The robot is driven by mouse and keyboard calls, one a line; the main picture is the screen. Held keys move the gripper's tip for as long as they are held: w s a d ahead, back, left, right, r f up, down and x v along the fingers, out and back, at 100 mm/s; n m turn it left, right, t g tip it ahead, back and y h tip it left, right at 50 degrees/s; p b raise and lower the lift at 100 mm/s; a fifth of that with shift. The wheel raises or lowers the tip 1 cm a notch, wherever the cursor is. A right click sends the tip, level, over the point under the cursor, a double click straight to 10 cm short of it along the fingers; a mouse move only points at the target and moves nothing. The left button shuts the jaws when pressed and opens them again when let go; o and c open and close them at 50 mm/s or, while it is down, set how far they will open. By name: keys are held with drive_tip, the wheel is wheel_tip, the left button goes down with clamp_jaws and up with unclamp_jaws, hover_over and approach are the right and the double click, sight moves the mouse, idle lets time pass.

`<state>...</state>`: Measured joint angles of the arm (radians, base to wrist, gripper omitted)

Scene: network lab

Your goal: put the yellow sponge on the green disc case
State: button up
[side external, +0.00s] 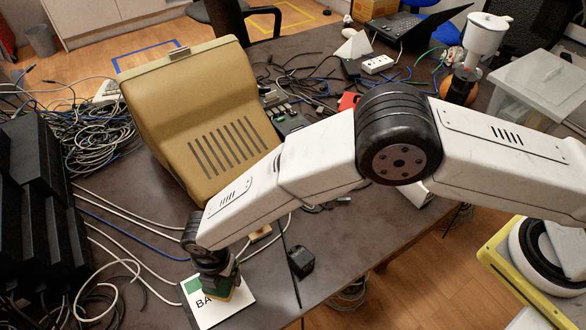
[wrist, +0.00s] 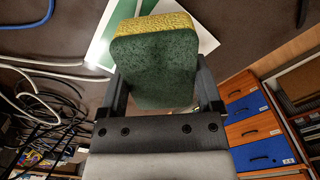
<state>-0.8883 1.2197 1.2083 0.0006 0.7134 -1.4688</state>
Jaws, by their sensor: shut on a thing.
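The sponge (wrist: 155,62), yellow on one side and dark green on the other, is held between the two fingers of my gripper (wrist: 160,95) in the wrist view. My gripper (side external: 222,277) is shut on it, low over the disc case (side external: 207,314) in the side view. The case is a flat white square with a green patch and dark letters, partly hidden by the gripper and sponge. In the wrist view the case (wrist: 205,40) shows behind the sponge. I cannot tell whether the sponge touches it.
A small black cube (side external: 301,261) lies right of the case. A large tan housing (side external: 205,120) stands behind. Loose cables (side external: 95,125) and black boxes (side external: 40,200) are on the left. The table's front edge (side external: 345,283) is to the right.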

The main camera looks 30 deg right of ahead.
sight(223, 281)
drive_tip(key=shift+f, duration=1.55)
drive_tip(key=shift+f, duration=0.1)
drive_tip(key=o, duration=1)
drive_tip(key=shift+c, duration=0.2)
drive_tip(key=shift+r, duration=6.1)
